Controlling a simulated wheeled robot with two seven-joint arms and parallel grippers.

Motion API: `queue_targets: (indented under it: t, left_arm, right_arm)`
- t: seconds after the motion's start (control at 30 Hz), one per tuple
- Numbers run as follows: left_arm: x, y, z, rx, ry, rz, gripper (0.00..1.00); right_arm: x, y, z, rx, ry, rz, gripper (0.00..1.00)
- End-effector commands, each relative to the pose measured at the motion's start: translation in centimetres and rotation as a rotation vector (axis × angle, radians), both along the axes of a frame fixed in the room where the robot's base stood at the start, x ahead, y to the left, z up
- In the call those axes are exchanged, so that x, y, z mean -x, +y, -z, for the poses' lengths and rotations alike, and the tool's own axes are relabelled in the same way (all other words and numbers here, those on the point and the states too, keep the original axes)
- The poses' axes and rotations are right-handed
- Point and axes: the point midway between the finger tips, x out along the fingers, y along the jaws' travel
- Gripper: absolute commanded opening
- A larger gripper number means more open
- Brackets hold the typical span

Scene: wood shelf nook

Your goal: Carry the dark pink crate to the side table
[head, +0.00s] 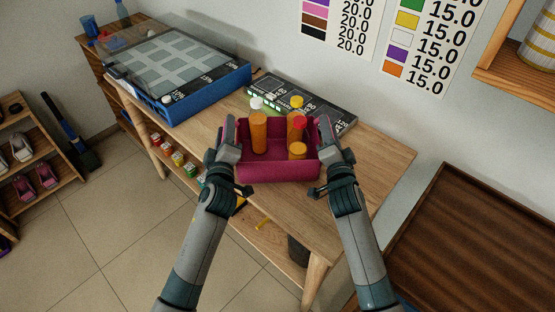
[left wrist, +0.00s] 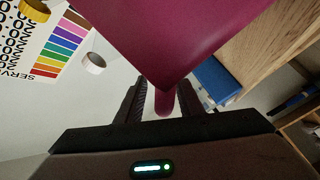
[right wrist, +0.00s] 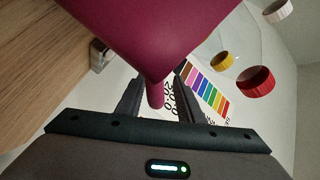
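The dark pink crate (head: 278,171) is on or just above the wooden table, front edge towards me. It holds orange bottles, one with a white cap (head: 258,128), one red-capped (head: 298,128), others yellow-capped. My left gripper (head: 230,135) is at its left end and my right gripper (head: 325,135) at its right end. In the left wrist view, a crate handle (left wrist: 163,103) sits between the fingers, with narrow gaps beside it. The right wrist view shows the other handle (right wrist: 156,95) between the fingers, also with gaps. The dark brown table (head: 455,245), apparently the side table, is at right.
The wooden table (head: 375,160) also carries a blue case with a clear lid (head: 180,75) and a dark labelled board (head: 310,105) behind the crate. A wall shelf (head: 515,80) juts out at upper right. The brown table's visible top is bare.

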Motion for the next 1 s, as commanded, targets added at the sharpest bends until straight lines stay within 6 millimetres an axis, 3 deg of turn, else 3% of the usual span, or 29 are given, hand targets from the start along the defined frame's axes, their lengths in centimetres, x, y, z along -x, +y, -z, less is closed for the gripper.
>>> queue_targets:
  t: [0.27, 0.7, 1.0]
  left_arm:
    - [3.1, -0.2, 0.1, 0.004, 0.003, -0.001, 0.34]
    - [10.0, -0.7, 0.0, 0.004, -0.001, 0.001, 0.34]
    - [11.6, -0.8, -0.1, 0.003, -0.001, 0.002, 0.34]
  right_arm:
    - [0.0, -0.1, 0.0, 0.001, 0.000, 0.001, 0.34]
    - [0.0, -0.1, 0.0, 0.001, 0.000, 0.001, 0.34]
    - [0.0, -0.1, 0.0, 0.001, 0.000, 0.001, 0.34]
